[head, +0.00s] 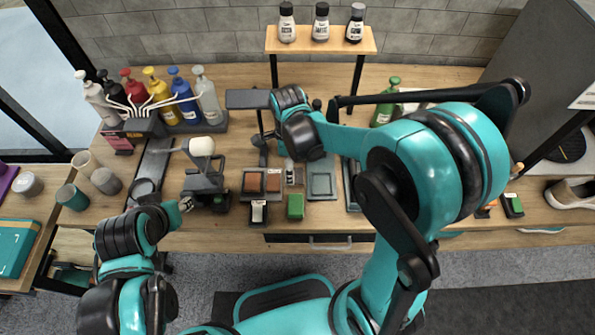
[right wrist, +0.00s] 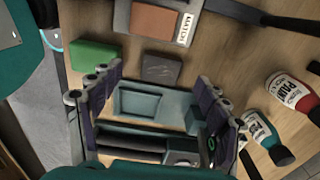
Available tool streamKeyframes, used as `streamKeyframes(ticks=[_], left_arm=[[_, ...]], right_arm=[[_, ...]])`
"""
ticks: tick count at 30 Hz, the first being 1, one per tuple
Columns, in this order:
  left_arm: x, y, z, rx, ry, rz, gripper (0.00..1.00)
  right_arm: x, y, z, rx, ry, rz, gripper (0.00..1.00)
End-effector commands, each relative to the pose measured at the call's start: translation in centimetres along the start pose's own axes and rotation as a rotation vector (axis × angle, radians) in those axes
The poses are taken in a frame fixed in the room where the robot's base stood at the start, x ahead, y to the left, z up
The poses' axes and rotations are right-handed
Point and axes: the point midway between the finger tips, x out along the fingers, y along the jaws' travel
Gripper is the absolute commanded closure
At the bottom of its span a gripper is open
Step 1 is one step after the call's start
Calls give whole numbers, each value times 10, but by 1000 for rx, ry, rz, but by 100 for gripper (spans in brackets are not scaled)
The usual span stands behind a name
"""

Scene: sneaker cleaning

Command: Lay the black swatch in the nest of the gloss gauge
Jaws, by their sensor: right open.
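The black swatch (right wrist: 161,69) is a dark flat square lying on the wooden bench in the right wrist view. It lies just outside a teal fixture (right wrist: 182,103) with an empty square recess (right wrist: 140,103), which looks like the gauge's nest. The fixture also shows in the head view (head: 320,194). My right gripper (right wrist: 160,86) is open and empty, its fingers on either side of the fixture and close to the swatch. My arm hides the fingers in the head view. My left gripper (head: 185,203) is low at the left; its opening is unclear.
A grey press-like device (head: 205,185) stands near my left gripper. Pump bottles (head: 158,96) line the back left.

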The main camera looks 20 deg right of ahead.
Motion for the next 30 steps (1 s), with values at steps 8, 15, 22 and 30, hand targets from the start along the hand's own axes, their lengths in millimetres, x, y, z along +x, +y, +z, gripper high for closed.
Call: streamKeyframes(ticks=[8,15,22,30], left_arm=[[16,0,11,0,0,0,60],[23,0,16,0,0,0,60],[22,0,16,0,0,0,60],[22,0,16,0,0,0,60]], right_arm=[[34,-4,-8,1,0,-1,24],[57,-4,-9,-2,-1,-2,24],[56,-4,-9,-2,-1,-2,43],[56,-4,-9,-2,-1,-2,69]])
